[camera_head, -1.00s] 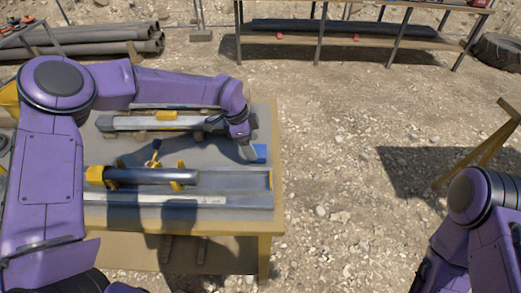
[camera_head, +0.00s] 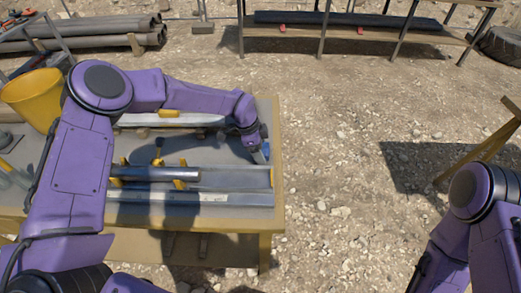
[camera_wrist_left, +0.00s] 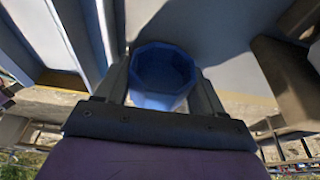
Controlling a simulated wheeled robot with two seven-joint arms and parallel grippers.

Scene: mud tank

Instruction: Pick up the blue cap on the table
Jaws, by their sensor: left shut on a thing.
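The blue cap (camera_wrist_left: 163,75) is between the two fingers of my left gripper (camera_wrist_left: 165,88) in the left wrist view, with its hollow open side facing the camera. The fingers are shut on its sides. In the head view, my left gripper (camera_head: 257,154) is at the right end of the table (camera_head: 232,226), and only a small part of the blue cap (camera_head: 266,150) shows beside the fingers. I cannot tell whether the cap touches the tabletop. My right arm is at the lower right, and its gripper is not visible.
A dark pipe in yellow clamps (camera_head: 158,174) and metal rails lie on the table near the left gripper. A yellow bucket (camera_head: 34,98) stands at the left. A shelf (camera_head: 350,40) with dark pipes is behind. Open gravel lies right of the table.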

